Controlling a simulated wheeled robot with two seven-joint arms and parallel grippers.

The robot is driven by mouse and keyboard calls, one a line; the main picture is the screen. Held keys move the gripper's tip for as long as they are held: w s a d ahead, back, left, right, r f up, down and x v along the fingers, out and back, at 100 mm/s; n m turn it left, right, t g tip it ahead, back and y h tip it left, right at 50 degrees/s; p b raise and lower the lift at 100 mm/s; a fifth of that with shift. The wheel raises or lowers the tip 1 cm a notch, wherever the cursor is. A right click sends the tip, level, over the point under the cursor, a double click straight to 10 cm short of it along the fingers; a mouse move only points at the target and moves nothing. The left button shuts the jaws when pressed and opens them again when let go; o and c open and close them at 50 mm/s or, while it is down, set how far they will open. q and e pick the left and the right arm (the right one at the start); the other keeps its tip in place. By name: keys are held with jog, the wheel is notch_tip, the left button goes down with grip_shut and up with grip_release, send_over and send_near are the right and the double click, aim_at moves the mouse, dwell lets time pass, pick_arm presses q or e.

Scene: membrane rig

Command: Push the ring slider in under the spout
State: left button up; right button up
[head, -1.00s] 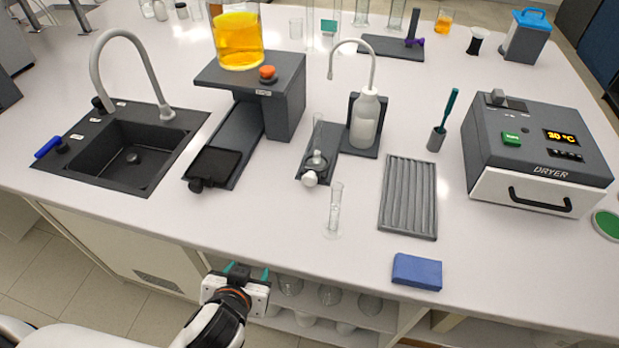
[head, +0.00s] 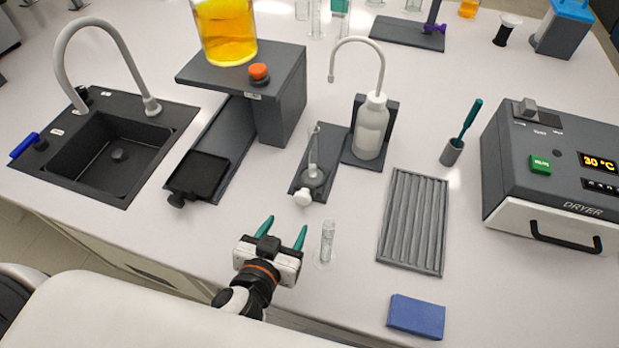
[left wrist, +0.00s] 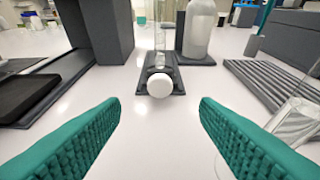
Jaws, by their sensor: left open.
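The ring slider (head: 313,177) sits on a short dark rail (head: 332,138) in front of the wash bottle (head: 371,127), with a white round knob (head: 303,198) at its near end. A glass tube stands upright at the ring. The bottle's curved spout (head: 332,66) hangs above the rail's far part. My left gripper (head: 284,228) is open and empty, over the table's front edge, short of the knob. In the left wrist view the knob (left wrist: 159,85) is straight ahead, centred between the teal fingers (left wrist: 160,117) and beyond them. My right gripper is not in view.
A small glass cylinder (head: 327,243) stands just right of my left gripper. A grooved grey rack (head: 414,220) and a blue sponge (head: 416,315) lie further right. A black tray slider (head: 197,174) is to the left, by the orange-button stand (head: 280,95).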

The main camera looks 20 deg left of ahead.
aim_at(301, 200)
pick_arm(q)
jog(key=shift+w, duration=0.5)
jog(key=p+x, duration=0.1)
jog(key=x, duration=0.2)
jog(key=shift+w, duration=0.2)
jog(key=p+x, duration=0.1)
jog(key=x, duration=0.6)
jog(key=shift+f+p, duration=0.1)
jog(key=shift+p, duration=0.2)
jog(key=shift+w+f, duration=0.15)
jog(key=shift+w, duration=0.05)
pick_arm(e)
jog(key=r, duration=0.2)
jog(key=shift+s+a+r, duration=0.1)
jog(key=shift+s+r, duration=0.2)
pick_arm(q)
jog(key=shift+c, duration=0.4)
